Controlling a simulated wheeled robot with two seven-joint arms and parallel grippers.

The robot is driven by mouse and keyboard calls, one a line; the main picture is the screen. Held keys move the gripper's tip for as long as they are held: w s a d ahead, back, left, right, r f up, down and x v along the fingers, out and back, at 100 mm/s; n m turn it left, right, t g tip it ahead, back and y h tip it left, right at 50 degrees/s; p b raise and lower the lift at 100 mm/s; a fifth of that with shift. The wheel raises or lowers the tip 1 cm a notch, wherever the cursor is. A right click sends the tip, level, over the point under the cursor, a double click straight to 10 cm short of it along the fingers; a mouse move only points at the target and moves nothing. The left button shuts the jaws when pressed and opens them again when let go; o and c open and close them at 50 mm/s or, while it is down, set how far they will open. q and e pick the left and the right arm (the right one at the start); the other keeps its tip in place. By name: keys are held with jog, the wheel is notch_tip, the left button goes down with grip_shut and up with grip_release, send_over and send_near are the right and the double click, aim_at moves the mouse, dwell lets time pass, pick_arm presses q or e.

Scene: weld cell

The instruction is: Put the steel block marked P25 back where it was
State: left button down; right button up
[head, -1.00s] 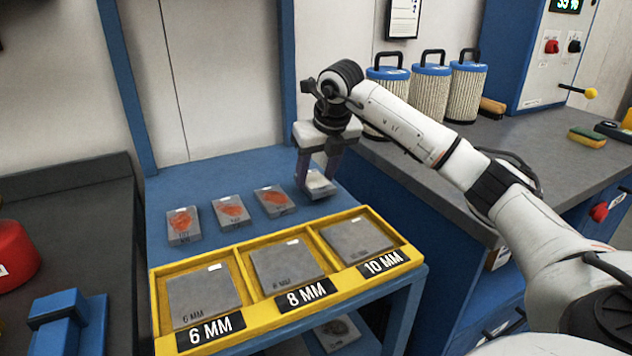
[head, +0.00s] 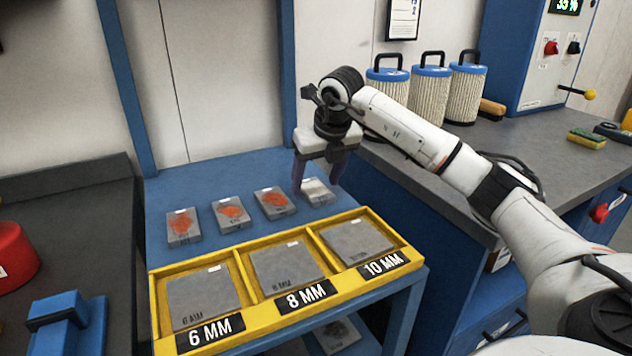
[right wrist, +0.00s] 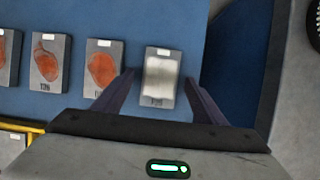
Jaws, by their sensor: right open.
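A grey steel block (head: 318,192) with a pale, brushed top lies flat on the blue bench at the right end of a row of blocks. In the right wrist view the block (right wrist: 158,78) sits between my fingertips, with a gap on each side; its marking is too blurred to read for certain. My right gripper (head: 316,186) is open just above the block, fingers pointing down. The other row blocks (head: 273,201) (head: 231,213) (head: 183,227) carry orange-red patches. My left gripper is not in view.
A yellow tray (head: 237,268) with 6 MM, 8 MM and 10 MM plates stands in front of the row. A grey counter (head: 420,165) with blue-topped filter cartridges (head: 429,85) is at the right. Another block (head: 337,335) lies on the shelf below.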

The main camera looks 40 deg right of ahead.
jog(key=v, duration=1.1)
jog(key=shift+p, duration=0.4)
